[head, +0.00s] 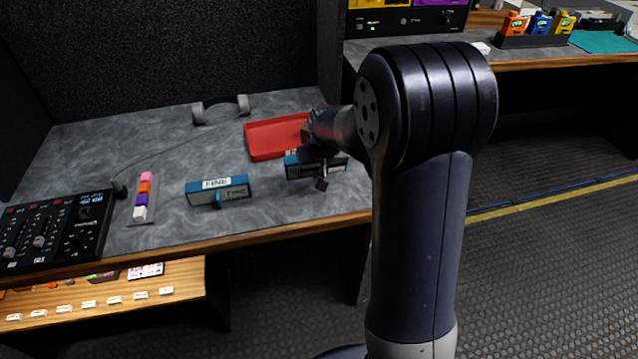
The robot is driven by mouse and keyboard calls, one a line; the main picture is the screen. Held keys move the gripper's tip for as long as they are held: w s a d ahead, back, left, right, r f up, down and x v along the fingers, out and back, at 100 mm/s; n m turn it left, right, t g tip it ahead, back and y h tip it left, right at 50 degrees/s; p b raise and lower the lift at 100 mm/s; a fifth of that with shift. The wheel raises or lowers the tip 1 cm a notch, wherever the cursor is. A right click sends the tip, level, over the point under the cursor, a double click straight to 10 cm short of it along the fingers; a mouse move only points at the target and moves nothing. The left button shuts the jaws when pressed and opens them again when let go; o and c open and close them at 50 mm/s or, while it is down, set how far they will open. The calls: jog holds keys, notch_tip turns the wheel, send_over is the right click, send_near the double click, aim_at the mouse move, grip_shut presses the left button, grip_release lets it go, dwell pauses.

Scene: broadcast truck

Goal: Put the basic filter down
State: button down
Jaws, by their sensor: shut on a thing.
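My gripper (321,171) is over the right part of the grey desk, at the front edge of the red tray. A similar teal-blue box (205,197) with a white label, perhaps reading "FINE", stands on the desk to the left, apart from the held one.
A red tray (262,153) lies just behind the held box. Grey headphones (222,110), a strip of coloured blocks (143,193) and a black mixer (62,230) are farther left. The desk's wooden front edge (270,233) is close in front. My arm blocks the right side.

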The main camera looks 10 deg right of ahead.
jog(key=shift+f, duration=1.95)
jog(key=shift+b, duration=0.3)
jog(key=shift+f, duration=0.15)
jog(key=c, duration=1.5)
grip_release()
jog(key=shift+c, duration=0.2)
jog(key=shift+r, duration=0.3)
jog(key=p+v, duration=0.1)
jog(key=v, duration=1)
jog(key=shift+s+r+p, duration=0.25)
jog(key=shift+r+p, duration=0.05)
jog(key=shift+p, duration=0.05)
jog(key=shift+f, duration=0.1)
